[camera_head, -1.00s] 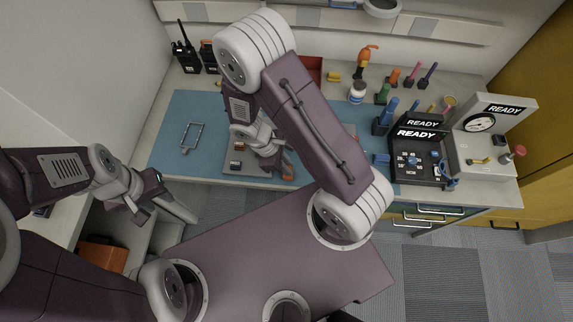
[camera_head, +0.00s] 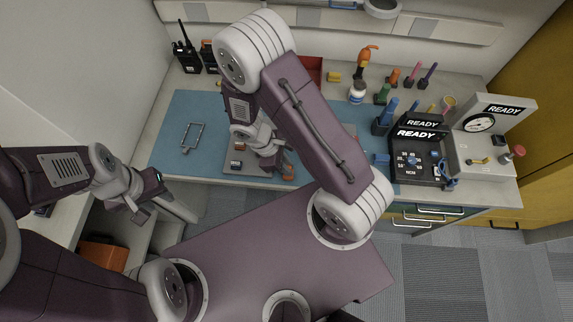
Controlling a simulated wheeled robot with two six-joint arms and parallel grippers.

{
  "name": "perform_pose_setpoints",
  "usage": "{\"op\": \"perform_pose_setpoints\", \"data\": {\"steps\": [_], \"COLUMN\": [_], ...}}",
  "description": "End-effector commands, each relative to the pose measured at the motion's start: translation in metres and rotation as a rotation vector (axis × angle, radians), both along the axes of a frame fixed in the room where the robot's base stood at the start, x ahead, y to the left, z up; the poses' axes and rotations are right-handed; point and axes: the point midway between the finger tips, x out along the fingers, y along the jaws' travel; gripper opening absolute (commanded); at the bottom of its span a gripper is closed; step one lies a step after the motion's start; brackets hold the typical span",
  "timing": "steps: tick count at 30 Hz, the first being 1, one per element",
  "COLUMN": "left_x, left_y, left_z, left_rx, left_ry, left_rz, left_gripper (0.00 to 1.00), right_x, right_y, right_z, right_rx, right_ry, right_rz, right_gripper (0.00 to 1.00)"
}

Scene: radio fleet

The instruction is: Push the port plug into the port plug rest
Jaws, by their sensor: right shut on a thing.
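My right gripper (camera_head: 285,170) points down over the near part of a grey tray (camera_head: 232,169) on the blue mat. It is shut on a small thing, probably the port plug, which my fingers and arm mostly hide. I cannot make out the port plug rest; my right arm covers part of the tray. My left gripper (camera_head: 138,212) hangs to the left, off the mat near the table's front edge. Its jaws are too small and dark to read.
A blue mat (camera_head: 175,150) carries a metal frame (camera_head: 191,136). Two radios (camera_head: 185,57) stand at the back left. Several tools and bottles stand at the back right, near a black READY box (camera_head: 418,165) and a gauge box (camera_head: 482,150). The mat's left part is mostly clear.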

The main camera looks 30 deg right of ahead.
Motion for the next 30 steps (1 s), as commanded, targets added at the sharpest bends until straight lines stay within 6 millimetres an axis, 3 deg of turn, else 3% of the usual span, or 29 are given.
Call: {"op": "perform_pose_setpoints", "data": {"steps": [30], "left_x": [0.000], "left_y": [0.000], "left_z": [-0.007], "left_rx": [0.000], "left_ry": [0.000], "left_rz": [0.000], "left_gripper": [0.36], "right_x": [0.000], "right_y": [-0.001], "right_z": [-0.011], "right_rx": [0.000], "right_ry": [0.000], "right_rz": [0.000], "right_gripper": [0.00]}}
